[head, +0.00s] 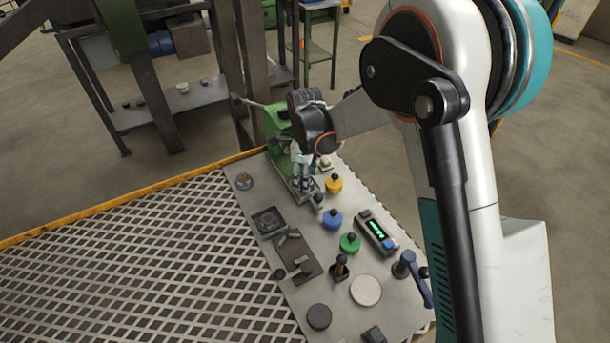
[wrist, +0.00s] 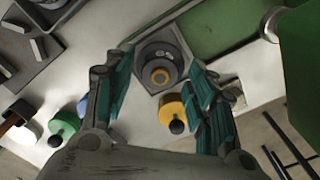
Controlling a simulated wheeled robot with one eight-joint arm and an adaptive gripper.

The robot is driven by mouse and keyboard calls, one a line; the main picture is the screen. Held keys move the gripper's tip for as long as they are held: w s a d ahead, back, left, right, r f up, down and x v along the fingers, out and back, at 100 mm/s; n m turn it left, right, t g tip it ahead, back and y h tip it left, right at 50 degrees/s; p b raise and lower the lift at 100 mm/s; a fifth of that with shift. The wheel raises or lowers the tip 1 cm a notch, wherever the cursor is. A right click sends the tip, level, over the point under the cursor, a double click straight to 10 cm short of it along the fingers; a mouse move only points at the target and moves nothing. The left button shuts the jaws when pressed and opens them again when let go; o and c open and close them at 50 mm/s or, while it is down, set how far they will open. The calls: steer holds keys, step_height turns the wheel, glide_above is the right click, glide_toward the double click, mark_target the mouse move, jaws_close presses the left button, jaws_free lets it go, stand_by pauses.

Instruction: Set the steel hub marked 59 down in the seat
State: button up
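A round grey steel hub (wrist: 160,66) with an orange ring at its centre shows between my fingers in the wrist view. In the head view my gripper (head: 302,180) is low beside the green press (head: 277,122) and hides the hub.
Yellow (head: 333,184), blue (head: 332,220) and green (head: 350,243) knobbed pieces stand close to my gripper. A display box (head: 376,232) and a blue-handled lever (head: 412,274) stand at the right. The mesh surface (head: 150,270) is clear.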

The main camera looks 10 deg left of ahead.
step_height(320, 180, up, 12)
steer(key=p, duration=0.4)
steer(key=shift+r, duration=0.2)
stand_by(0.5)
steer(key=s+d+r+n+t+p, duration=0.1)
steer(key=s+d+r+n, duration=0.25)
steer(key=d+r, duration=0.5)
steer(key=s+d+r+n+t, duration=0.1)
steer(key=s+d+r+n, duration=0.1)
steer(key=d+r+n, duration=0.5)
steer(key=s+d+n+t, duration=0.2)
steer(key=s+d+n, duration=0.2)
steer(key=s+d, duration=0.3)
steer(key=s+d+f+n+t+b, duration=0.1)
steer(key=s+d+n+t, duration=0.2)
steer(key=s, duration=0.9)
steer(key=d+n, duration=0.2)
steer(key=d, duration=0.2)
steer(key=shift+s, duration=0.1)
